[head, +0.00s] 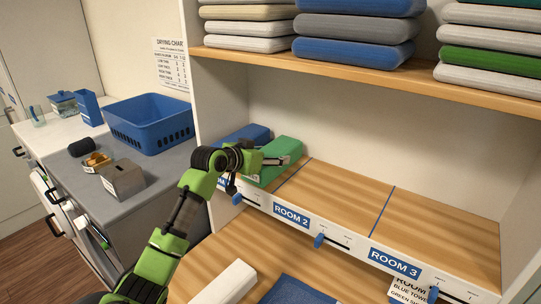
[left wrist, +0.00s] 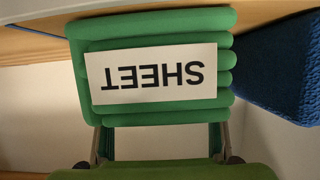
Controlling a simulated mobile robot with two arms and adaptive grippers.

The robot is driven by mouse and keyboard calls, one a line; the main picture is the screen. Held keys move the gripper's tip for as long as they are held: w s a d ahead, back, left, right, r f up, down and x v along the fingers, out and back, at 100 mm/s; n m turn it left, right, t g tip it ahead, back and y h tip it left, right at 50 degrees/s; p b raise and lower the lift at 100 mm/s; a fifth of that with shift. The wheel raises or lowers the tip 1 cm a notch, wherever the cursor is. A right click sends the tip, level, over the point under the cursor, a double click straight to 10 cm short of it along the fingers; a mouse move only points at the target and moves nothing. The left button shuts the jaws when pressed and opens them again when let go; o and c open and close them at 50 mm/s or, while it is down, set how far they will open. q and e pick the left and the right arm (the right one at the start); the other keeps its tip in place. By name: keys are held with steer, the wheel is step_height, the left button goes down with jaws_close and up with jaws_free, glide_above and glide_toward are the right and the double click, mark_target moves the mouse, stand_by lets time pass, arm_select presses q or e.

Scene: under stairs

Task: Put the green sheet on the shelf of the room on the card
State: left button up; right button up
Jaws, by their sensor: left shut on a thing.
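My left gripper (head: 284,160) is shut on a folded green sheet (head: 278,148). The sheet is at the left end of the ROOM shelf (head: 345,200), beside a folded blue item (head: 240,138); I cannot tell whether it touches the boards. In the left wrist view the sheet (left wrist: 150,25) shows its white SHEET label upside down, with the fingers (left wrist: 163,146) at its sides and the blue item (left wrist: 285,65) to the right. The card (head: 408,287) at the bottom right reads ROOM, BLUE TOWEL, GREEN; its room number is hidden. My right gripper is not in view.
The ROOM 2 (head: 291,215) and ROOM 3 (head: 395,262) sections are bare, split by blue lines. Blue sliders stick out along the front edge. Stacked linens (head: 355,50) fill the upper shelf. A white folded piece (head: 222,284) and a dark blue cloth (head: 300,291) lie below. A blue basket (head: 150,124) stands left.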

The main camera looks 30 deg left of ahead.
arm_select(q)
steer(key=o, duration=1.7)
steer(key=shift+s+f, duration=0.1)
steer(key=shift+f, duration=0.05)
steer(key=v, duration=1.2)
